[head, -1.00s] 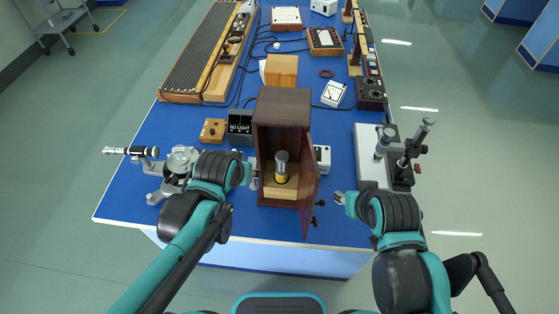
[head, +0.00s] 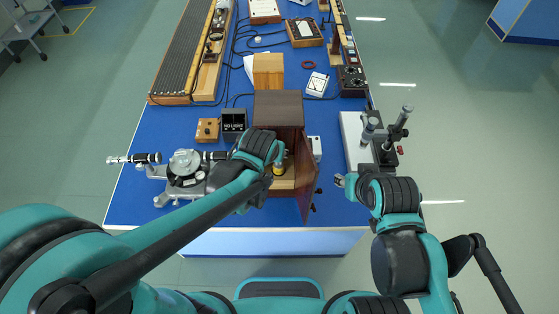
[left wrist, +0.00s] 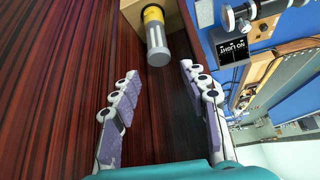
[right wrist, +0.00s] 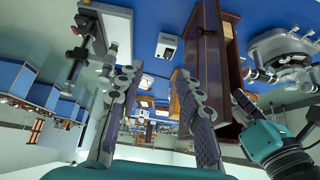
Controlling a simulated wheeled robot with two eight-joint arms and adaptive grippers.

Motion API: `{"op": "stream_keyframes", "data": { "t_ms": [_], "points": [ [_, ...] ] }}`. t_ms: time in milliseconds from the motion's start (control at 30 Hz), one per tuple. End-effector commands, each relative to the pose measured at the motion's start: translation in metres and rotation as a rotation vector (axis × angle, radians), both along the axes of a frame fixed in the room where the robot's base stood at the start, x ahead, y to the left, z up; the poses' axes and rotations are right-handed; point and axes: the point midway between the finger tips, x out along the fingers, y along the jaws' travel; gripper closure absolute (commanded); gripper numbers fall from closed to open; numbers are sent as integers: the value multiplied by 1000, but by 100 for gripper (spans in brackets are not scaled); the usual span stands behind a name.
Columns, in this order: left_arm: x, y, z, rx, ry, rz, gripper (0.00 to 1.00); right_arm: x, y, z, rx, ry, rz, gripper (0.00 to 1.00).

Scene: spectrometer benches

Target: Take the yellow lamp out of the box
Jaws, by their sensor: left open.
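The yellow lamp (head: 279,168) stands inside the dark wooden box (head: 278,106), whose door (head: 307,190) hangs open on the right. My left arm covers part of the box's opening in the head view. In the left wrist view the lamp (left wrist: 155,35), with a yellow band and a grey cylindrical end, lies just beyond the fingertips of my left gripper (left wrist: 160,78). That gripper is open and empty, with the lamp not between its fingers. My right gripper (right wrist: 155,80) is open and empty, to the right of the box door; the box (right wrist: 229,60) shows beyond it.
A spectrometer (head: 185,165) stands left of the box. A black "NO LIGHT" sign (head: 234,120) is behind my left arm. A white-based stand with black parts (head: 362,138) is on the right. A light wooden block (head: 268,70) sits behind the box.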

Motion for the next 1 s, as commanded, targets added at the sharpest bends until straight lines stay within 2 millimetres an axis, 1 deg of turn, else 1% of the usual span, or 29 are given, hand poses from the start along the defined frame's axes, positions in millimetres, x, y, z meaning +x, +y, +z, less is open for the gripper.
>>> {"op": "stream_keyframes", "data": {
  "t_ms": [67,167,400,667,900,1000],
  "points": [
    [1,-1,-1,1,0,-1,55,0,0,1,0,0,0,64],
    [7,-3,-11,1,1,-1,55,0,0,-3,0,0,0,64],
    [29,-7,-46,1,0,-1,55,0,0,-14,0,0,0,64],
    [40,-10,-64,0,0,-1,55,0,0,-18,0,0,0,64],
    [59,-15,-94,0,0,0,55,0,0,-27,0,0,0,64],
    [63,-16,-100,-1,0,-1,55,0,0,-28,0,0,0,64]
  ]
}}
